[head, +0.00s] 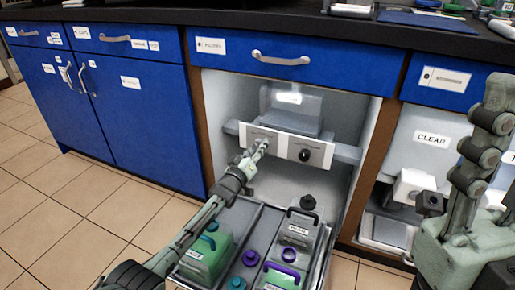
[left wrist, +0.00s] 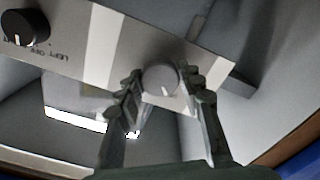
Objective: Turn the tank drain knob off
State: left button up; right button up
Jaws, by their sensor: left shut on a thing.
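A pale control panel (head: 318,153) spans the open bay under the counter and carries two round knobs. My left gripper (head: 262,146) reaches up to the panel's left knob. In the left wrist view a grey knob (left wrist: 160,79) sits between the two fingertips of my left gripper (left wrist: 160,84), which is shut on it. A light pointer mark shows on that knob's lower edge. The other knob, a black one (head: 304,155), is free and also shows in the left wrist view (left wrist: 26,27).
A tray with grey walls (head: 327,243) stands below the bay, holding green and grey containers. A blue drawer (head: 255,53) is above, blue cabinets (head: 149,120) are left. Tiled floor (head: 62,225) is free at left.

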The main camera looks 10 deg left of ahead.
pick_arm(q)
jog(key=shift+f, duration=0.1)
jog(key=o, duration=1.2)
jog(key=shift+c, duration=0.2)
jog(key=s+a, duration=0.2)
jog(key=s, duration=1)
jog(key=shift+a, duration=0.15)
